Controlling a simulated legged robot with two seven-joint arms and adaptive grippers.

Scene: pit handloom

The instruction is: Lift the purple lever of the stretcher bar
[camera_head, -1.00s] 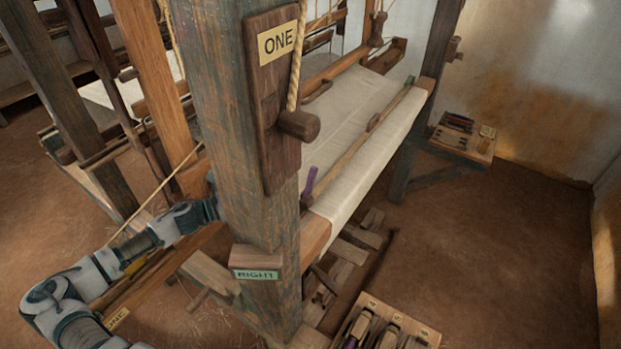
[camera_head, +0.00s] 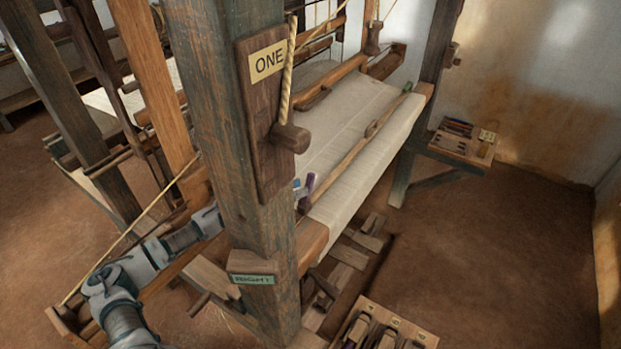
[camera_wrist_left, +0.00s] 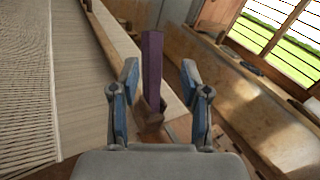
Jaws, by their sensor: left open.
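The purple lever (camera_head: 307,186) stands up at the near end of the stretcher bar (camera_head: 348,152), which lies across the cream cloth (camera_head: 350,115). My left gripper (camera_head: 299,187) shows only partly past the dark post, close to the lever. In the left wrist view, my open left gripper (camera_wrist_left: 158,90) has one finger on each side of the upright purple lever (camera_wrist_left: 152,65), with gaps visible on both sides. The lever's foot sits on a brown wooden block (camera_wrist_left: 149,125). My right gripper is not in view.
A tool tray (camera_head: 385,325) is at the bottom and another tray (camera_head: 462,142) at the right. Bare floor (camera_head: 500,240) lies at the right.

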